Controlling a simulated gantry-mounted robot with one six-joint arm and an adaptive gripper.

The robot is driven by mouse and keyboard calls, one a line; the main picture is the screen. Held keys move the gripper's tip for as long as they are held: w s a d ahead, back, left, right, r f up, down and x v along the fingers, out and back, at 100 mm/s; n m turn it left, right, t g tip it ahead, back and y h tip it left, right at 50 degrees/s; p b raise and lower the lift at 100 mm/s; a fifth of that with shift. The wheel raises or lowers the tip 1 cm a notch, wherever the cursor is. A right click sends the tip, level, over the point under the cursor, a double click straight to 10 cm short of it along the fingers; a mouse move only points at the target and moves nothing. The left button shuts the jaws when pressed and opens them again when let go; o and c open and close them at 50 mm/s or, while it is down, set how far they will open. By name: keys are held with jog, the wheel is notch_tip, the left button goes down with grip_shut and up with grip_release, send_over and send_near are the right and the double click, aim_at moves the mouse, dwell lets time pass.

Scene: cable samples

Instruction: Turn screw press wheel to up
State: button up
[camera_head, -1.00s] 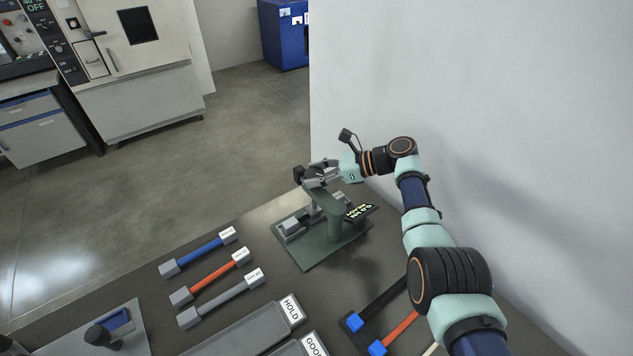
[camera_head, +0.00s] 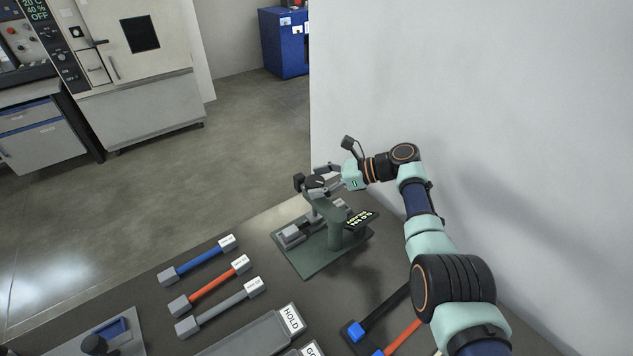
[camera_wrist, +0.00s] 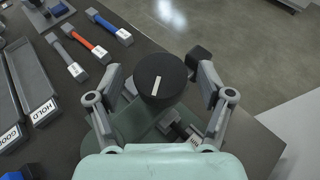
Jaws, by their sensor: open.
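The screw press (camera_head: 333,226) is a dark green frame on a green base plate at the table's far right corner. Its wheel (camera_head: 314,182) is a round dark knob on top of the press. In the wrist view the wheel (camera_wrist: 160,80) shows a short white line on its face, close to upright in that picture. My gripper (camera_head: 321,179) is at the wheel's height, with its fingers spread on either side of it. In the wrist view my gripper (camera_wrist: 160,72) is open, with a visible gap between each finger and the wheel. Part of the press is hidden below the wheel.
A small dark display (camera_head: 361,220) sits at the press's right side. Blue, red and grey cable samples (camera_head: 215,285) lie left of it, near the HOLD tray (camera_head: 245,335). More cables (camera_head: 385,315) lie in front right. A white wall (camera_head: 450,90) stands behind my arm.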

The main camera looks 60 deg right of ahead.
jog(key=v, duration=1.1)
jog(key=shift+s, duration=0.25)
jog(key=shift+d+r, duration=0.1)
